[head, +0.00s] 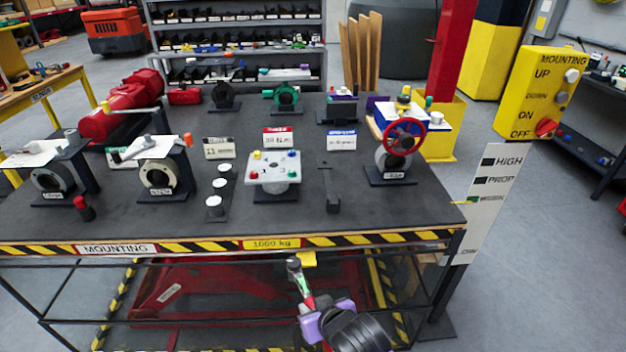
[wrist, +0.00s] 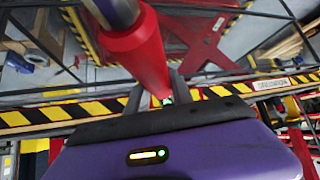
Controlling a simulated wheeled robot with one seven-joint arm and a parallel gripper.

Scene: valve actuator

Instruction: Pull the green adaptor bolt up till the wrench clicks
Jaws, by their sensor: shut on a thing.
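My gripper (head: 312,306) is in front of the table, below the level of its front edge. It is shut on the wrench (head: 297,272), which has a red handle and a metal shaft. In the wrist view the wrench (wrist: 135,45) runs from the top left down between the fingers (wrist: 157,90). The white plate of the actuator (head: 270,180) stands mid-table, with yellow, blue, red and green bolts at its corners. The green adaptor bolt (head: 292,176) is at the plate's front right corner. The wrench is well apart from it.
The table's striped front edge (head: 200,246) lies between my gripper and the actuator. A dark tool (head: 331,188) lies right of the actuator. A valve with a red handwheel (head: 404,137) stands farther right. White-topped posts (head: 214,202) stand to the left.

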